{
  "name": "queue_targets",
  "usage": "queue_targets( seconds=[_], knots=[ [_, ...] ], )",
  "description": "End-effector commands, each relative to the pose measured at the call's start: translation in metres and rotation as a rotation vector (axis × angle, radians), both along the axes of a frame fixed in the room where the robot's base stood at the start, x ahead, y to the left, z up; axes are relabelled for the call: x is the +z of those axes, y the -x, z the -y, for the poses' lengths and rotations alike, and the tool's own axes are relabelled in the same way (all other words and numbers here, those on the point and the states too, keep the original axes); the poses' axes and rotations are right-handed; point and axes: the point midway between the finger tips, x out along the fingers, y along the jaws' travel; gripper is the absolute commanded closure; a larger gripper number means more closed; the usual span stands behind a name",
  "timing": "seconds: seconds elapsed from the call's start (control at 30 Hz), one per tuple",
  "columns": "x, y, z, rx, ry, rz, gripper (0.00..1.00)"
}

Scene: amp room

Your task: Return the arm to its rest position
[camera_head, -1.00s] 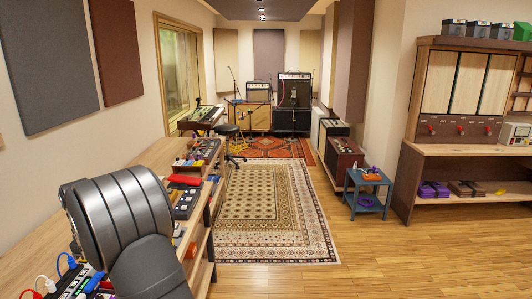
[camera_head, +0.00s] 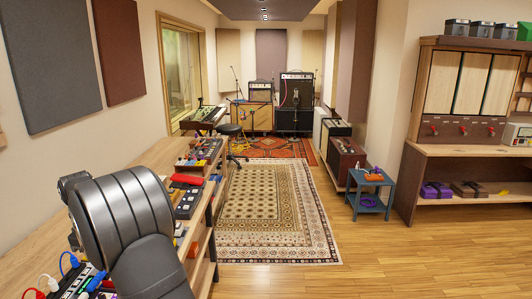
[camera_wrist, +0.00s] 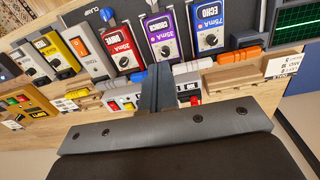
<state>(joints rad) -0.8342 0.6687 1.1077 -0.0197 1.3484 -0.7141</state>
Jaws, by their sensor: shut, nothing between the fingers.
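My gripper (camera_wrist: 158,88) is in the wrist view, its narrow dark fingers together and nothing between them. It is in front of a row of effect pedals. The purple pedal (camera_wrist: 166,38), the red pedal (camera_wrist: 118,48) and the blue pedal (camera_wrist: 208,36) are beyond the fingertips. I cannot tell how far the fingers are from them. In the head view my ribbed grey arm hangs over the left bench (camera_head: 50,243); the gripper itself is hidden there.
Pedals and coloured cables crowd the bench around my arm. An orange block (camera_wrist: 237,57) and labels are near the pedals. A patterned rug (camera_head: 265,215) covers open floor right of the bench. A blue side table (camera_head: 370,192) and a wooden workbench (camera_head: 465,151) stand at the right.

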Motion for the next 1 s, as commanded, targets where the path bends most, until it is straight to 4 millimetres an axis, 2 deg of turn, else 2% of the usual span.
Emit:
queue_targets(
  seconds=[0.4, 0.47, 0.67, 0.77, 0.9, 0.93, 1.0],
  knots=[
    [-0.008, -0.001, -0.004, -0.007, -0.002, -0.001, 1.0],
    [-0.008, -0.001, -0.004, -0.007, -0.002, -0.001, 0.9],
    [-0.008, -0.001, -0.004, -0.007, -0.002, -0.001, 0.51],
    [-0.004, -0.007, -0.001, -0.01, -0.019, -0.007, 0.31],
    [0.016, -0.039, 0.014, -0.012, -0.125, -0.032, 0.04],
    [0.022, -0.048, 0.018, -0.01, -0.157, -0.036, 0.0],
    [0.036, -0.068, 0.029, -0.005, -0.23, -0.04, 0.0]
  ],
)
